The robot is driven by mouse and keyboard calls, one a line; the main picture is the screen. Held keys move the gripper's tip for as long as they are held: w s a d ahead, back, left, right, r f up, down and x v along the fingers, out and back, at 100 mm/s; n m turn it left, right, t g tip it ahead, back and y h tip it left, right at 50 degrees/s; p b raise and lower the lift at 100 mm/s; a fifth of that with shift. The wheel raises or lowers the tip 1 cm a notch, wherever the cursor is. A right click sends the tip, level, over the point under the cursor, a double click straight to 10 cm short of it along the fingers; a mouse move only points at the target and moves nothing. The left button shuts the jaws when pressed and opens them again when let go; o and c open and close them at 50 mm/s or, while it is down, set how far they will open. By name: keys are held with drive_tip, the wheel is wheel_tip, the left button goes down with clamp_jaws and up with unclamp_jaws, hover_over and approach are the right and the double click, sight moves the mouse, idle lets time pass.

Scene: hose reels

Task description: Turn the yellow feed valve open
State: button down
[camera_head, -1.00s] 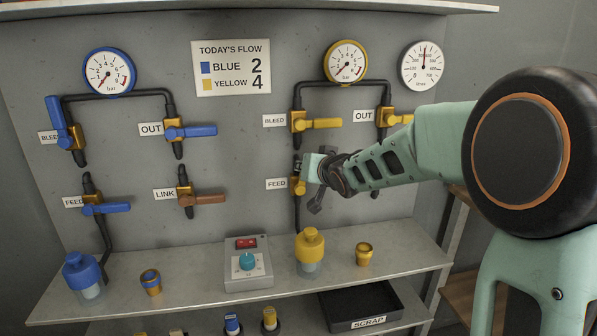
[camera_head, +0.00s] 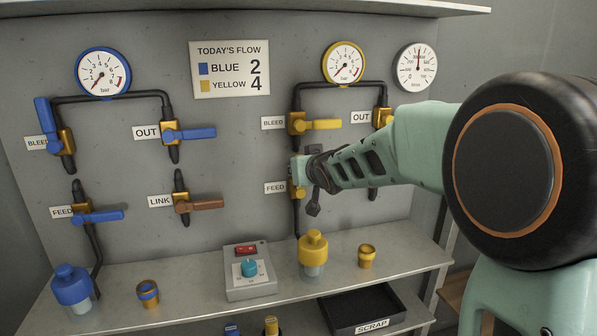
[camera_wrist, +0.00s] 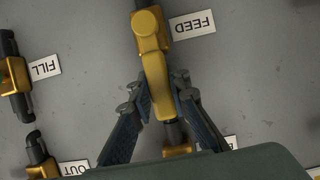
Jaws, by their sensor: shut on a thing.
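The yellow feed valve (camera_head: 296,190) is on the pipe beside the right-hand FEED label. My gripper (camera_head: 303,168) covers most of its handle in the head view. In the wrist view, the yellow feed valve's handle (camera_wrist: 155,80) lies nearly in line with its pipe. My gripper's fingers (camera_wrist: 160,98) are closed on both sides of the handle near its free end. The FEED label (camera_wrist: 193,24) is beside the valve there. The yellow gauge (camera_head: 344,64) is above, with its needle at the low end.
The yellow bleed valve (camera_head: 313,124) is just above my gripper, its lever pointing right. A yellow-capped bottle (camera_head: 313,247) and a yellow-ringed cup (camera_head: 366,257) stand on the shelf below. The control box (camera_head: 249,280) is left of them. The blue valves are well to the left.

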drive_tip(key=c, duration=1.8)
unclamp_jaws()
drive_tip(key=v, duration=0.7)
drive_tip(key=shift+s, duration=0.2)
drive_tip(key=shift+r, duration=0.1)
